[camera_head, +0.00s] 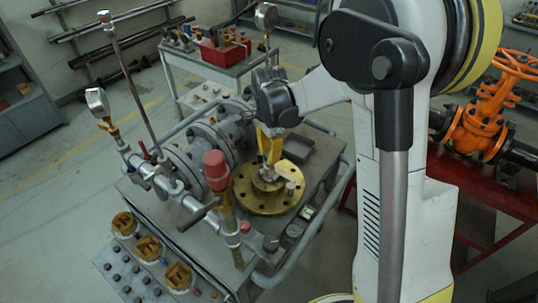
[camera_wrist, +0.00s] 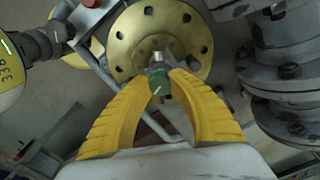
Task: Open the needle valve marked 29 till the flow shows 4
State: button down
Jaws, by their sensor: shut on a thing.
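A small green knob (camera_wrist: 159,84) with a pale mark is in the middle of the wrist view, in front of a round brass flange (camera_wrist: 125,38). My gripper (camera_wrist: 160,76) has its two yellow fingers closed around the knob. In the head view my gripper (camera_head: 269,160) reaches down over the brass flange (camera_head: 250,200) on the cart, and hides the knob. No number 29 can be read. A round device with a yellow rim and dark digits (camera_wrist: 10,65) is cut off at the left of the wrist view; I cannot read its value surely.
Grey flanged pipes (camera_head: 185,160) and a red-capped upright fitting (camera_head: 216,170) stand left of the flange. A pressure gauge (camera_head: 97,101) rises at the far left. An orange gate valve (camera_head: 480,125) is on a red stand at right. Bolted grey flanges (camera_wrist: 290,75) crowd the wrist view's right.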

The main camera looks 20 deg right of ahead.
jog(key=n, duration=1.3)
jog(key=shift+n, duration=0.3)
jog(key=n, duration=0.6)
jog(key=shift+b, duration=0.3)
jog(key=n, duration=0.6)
jog(key=shift+n, duration=0.3)
jog(key=c, duration=1.1)
grip_release()
jog(key=shift+c, duration=0.2)
